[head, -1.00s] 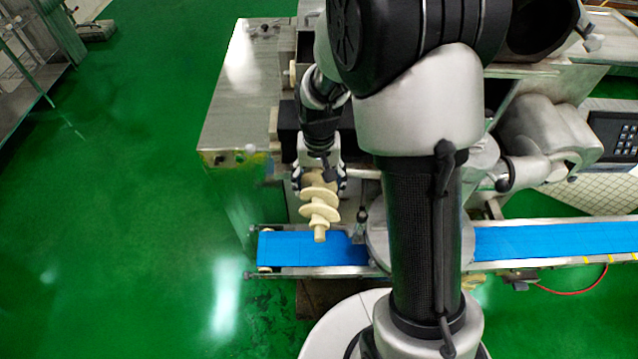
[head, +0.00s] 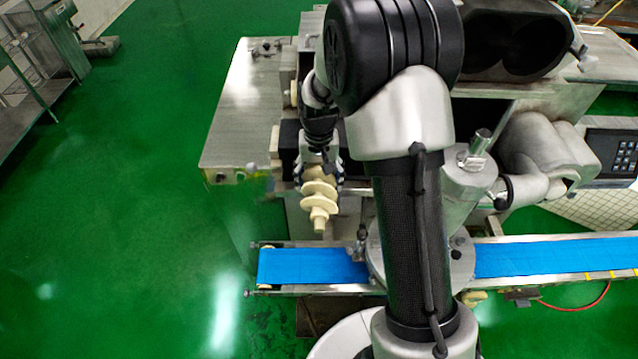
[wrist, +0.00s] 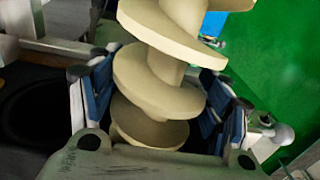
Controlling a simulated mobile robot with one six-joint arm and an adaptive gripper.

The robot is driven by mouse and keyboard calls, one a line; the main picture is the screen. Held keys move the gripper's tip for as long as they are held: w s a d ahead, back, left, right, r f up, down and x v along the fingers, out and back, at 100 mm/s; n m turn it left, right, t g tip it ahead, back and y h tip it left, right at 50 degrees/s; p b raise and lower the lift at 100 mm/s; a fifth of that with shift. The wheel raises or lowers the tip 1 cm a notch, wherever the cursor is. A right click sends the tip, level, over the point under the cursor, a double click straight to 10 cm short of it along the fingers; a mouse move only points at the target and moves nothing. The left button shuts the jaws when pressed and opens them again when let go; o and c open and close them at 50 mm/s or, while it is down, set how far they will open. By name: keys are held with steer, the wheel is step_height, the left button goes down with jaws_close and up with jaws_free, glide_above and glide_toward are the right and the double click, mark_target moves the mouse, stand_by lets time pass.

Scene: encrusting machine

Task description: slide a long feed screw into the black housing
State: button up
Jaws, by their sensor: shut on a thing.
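A cream feed screw (head: 319,200) with wide spiral flights hangs from my gripper (head: 320,176) in the head view, its narrow end pointing down toward the camera. In the wrist view the screw (wrist: 165,75) runs up from between the blue-padded fingers of my gripper (wrist: 152,112), which is shut on it. A black housing (head: 508,42) with two rounded hollows sits on the machine at the upper right, well apart from the screw. My arm hides part of the machine between them.
A blue conveyor belt (head: 312,266) runs in front of the machine, below the screw in the picture. A steel cabinet top (head: 240,110) lies to the left of my gripper. A keypad panel (head: 612,155) is at the right. Green floor is clear on the left.

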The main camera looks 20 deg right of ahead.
steer(key=shift+w+d, duration=0.2)
steer(key=shift+w, duration=0.5)
steer(key=o, duration=1.5)
steer(key=shift+o, duration=0.2)
steer(key=shift+o, duration=0.7)
steer(key=shift+s, duration=0.1)
steer(key=shift+r, duration=0.1)
steer(key=shift+r+p, duration=2.45)
steer(key=shift+r, duration=1.2)
